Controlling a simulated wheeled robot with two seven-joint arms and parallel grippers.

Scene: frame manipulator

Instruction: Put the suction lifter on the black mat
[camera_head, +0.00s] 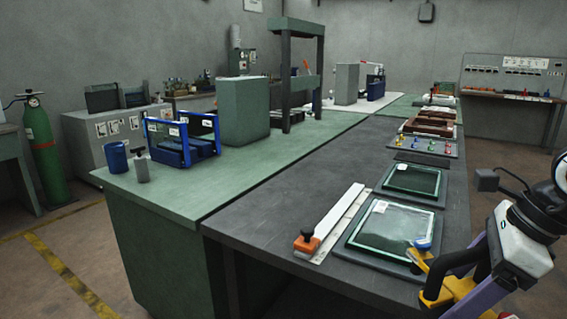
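My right gripper (422,278), with yellow fingers, is at the lower right beside the near glass pane. A small blue piece (422,244) shows at its upper fingertip, over the pane's right corner; it may be part of the suction lifter, but I cannot tell if it is gripped. An orange and black handled tool (306,241) stands at the near end of a white straightedge. The near black mat (352,257) lies under a framed glass pane (388,231). A second black mat (440,202) behind it bears another framed pane (414,180). My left gripper is out of view.
The white straightedge (340,216) lies left of the near mat. Behind the mats are a tray of small colored pieces (422,144) and brown frames (430,125). Blue racks (184,142) stand on the green bench at left. The dark table's left part is clear.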

